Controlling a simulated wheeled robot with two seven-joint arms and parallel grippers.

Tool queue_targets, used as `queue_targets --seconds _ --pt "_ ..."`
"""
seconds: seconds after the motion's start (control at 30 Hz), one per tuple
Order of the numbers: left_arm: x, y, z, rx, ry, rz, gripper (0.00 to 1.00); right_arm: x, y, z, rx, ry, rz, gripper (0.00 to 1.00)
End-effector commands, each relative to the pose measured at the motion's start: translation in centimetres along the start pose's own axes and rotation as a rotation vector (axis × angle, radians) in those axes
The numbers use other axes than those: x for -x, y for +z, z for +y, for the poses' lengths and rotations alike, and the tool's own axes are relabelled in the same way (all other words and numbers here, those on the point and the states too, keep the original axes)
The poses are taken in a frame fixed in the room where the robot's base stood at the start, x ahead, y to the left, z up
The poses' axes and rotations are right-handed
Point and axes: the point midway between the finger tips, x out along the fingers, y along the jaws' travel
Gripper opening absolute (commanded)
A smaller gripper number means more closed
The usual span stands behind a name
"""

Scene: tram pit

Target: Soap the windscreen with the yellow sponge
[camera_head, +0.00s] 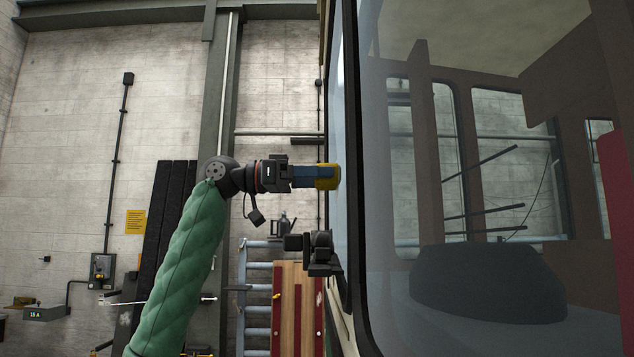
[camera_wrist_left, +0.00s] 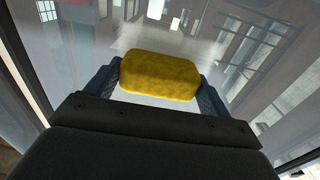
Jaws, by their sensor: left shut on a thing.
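The yellow sponge (camera_head: 328,177) is at the tip of my left gripper (camera_head: 308,176), against or very near the tram windscreen (camera_head: 343,120). Whether it touches the glass cannot be told for sure. In the left wrist view the sponge (camera_wrist_left: 160,75) sits between the two blue fingers of my left gripper (camera_wrist_left: 158,82), which is shut on it. The windscreen (camera_wrist_left: 80,55) lies just beyond it, with reflections across it. I see no clear soap on the glass. My right gripper is not in view.
A dark bracket (camera_head: 319,250) sticks out from the tram's front below my left gripper. The tram's side window (camera_head: 480,130) fills the right. A blue rack (camera_head: 257,300) and a red and wooden panel (camera_head: 297,310) stand behind. Open space lies left of the windscreen.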

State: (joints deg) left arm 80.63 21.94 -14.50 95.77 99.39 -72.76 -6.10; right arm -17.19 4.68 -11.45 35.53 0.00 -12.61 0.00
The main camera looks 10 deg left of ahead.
Motion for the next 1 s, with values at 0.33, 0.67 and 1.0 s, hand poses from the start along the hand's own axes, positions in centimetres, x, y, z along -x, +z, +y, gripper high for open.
queue_targets --seconds 0.33,0.67,1.0 --pt "0.0 0.0 1.5 -0.002 0.001 0.0 0.59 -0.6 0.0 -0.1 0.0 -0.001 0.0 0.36" --pt "0.0 0.0 2.7 -0.001 0.001 0.0 0.59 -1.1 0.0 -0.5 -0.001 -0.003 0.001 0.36" --pt "0.1 0.0 3.8 -0.001 0.001 0.0 0.59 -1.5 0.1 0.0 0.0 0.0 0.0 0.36"
